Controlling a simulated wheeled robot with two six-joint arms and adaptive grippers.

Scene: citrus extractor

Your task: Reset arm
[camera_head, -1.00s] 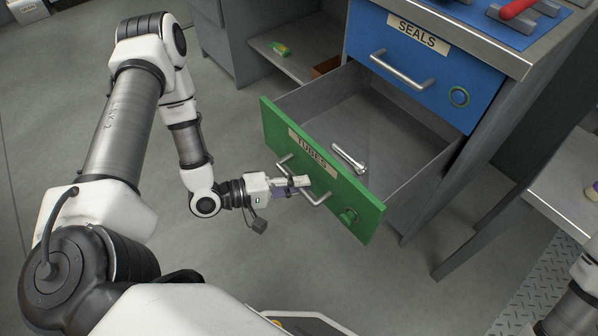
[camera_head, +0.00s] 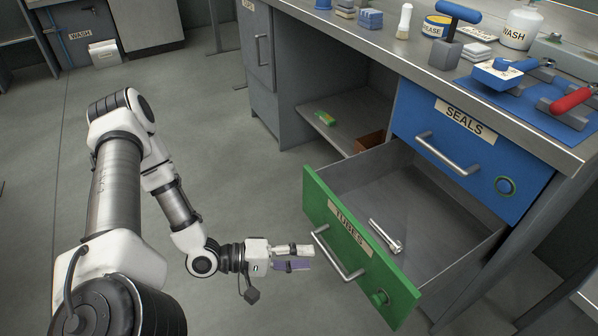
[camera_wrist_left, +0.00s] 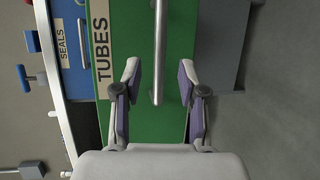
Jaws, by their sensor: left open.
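My left gripper (camera_head: 302,257) is open and empty, just left of the green TUBES drawer front in the head view. The green drawer (camera_head: 345,243) stands pulled out, with a metal bar handle (camera_head: 336,256) on its front and a metal tube (camera_head: 386,237) lying inside. In the left wrist view, the open fingers (camera_wrist_left: 158,85) lie on either side of the handle (camera_wrist_left: 158,50). In the head view the fingertips are apart from the handle. My right gripper is not in view.
The blue SEALS drawer (camera_head: 462,146) above is shut. The worktop (camera_head: 400,45) holds a brush, a grease tub, a WASH bottle and clamps with blue and red handles. An open shelf (camera_head: 340,125) holds a small green and yellow item. The floor at left is clear.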

